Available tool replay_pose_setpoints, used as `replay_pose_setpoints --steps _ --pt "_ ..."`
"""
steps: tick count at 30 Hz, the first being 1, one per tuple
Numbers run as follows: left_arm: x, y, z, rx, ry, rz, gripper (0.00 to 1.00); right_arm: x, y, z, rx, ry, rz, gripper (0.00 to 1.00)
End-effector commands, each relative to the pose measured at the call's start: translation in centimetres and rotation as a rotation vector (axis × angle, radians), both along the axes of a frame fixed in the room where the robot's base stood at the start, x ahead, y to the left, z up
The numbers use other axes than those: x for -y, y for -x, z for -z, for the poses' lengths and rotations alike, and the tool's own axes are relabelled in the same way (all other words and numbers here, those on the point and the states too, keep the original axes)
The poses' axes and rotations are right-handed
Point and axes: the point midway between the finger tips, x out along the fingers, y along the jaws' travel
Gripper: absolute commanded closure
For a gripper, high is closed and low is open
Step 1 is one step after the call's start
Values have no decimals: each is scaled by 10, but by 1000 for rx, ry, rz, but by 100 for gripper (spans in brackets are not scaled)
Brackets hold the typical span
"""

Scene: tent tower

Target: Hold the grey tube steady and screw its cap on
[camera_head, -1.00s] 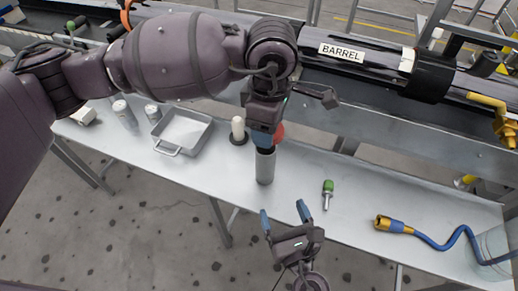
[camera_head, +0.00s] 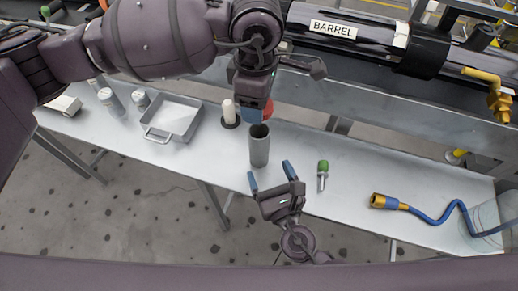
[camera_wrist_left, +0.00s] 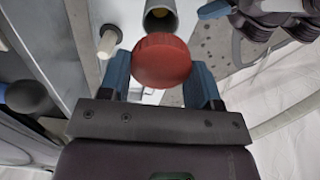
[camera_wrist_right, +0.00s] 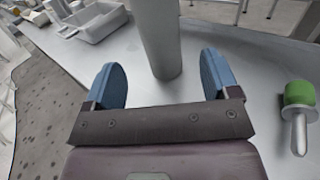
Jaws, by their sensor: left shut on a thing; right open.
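The grey tube (camera_head: 259,150) stands upright on the bench with its open top facing up. It also shows in the right wrist view (camera_wrist_right: 161,40) and, with its dark opening, in the left wrist view (camera_wrist_left: 160,18). My left gripper (camera_wrist_left: 162,78) is shut on the red cap (camera_wrist_left: 161,60). In the head view the left gripper (camera_head: 254,112) holds the cap (camera_head: 268,108) above and just behind the tube's mouth, apart from it. My right gripper (camera_head: 269,178) is open in front of the tube. In the right wrist view its fingers (camera_wrist_right: 165,80) point toward the tube, which stands between and beyond them.
A green-handled tool (camera_head: 322,174) lies right of the tube. A blue hose with a brass end (camera_head: 385,201) runs to a clear container (camera_head: 488,225). A grey tray (camera_head: 174,119) and a white cylinder on a dark base (camera_head: 229,112) stand left. A barrel (camera_head: 350,35) runs behind the bench.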

Motion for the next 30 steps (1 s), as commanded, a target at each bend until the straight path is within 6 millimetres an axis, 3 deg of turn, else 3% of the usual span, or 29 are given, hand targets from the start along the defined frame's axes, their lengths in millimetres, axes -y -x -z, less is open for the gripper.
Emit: replay_pose_setpoints --steps 6,15,30 --pt "0 0 0 0 0 0 64 -12 -35 -1 2 -2 2 19" --pt "0 0 0 0 0 0 64 -24 -69 0 0 0 0 19" --pt "0 0 0 0 0 0 64 -27 -77 0 0 0 0 22"
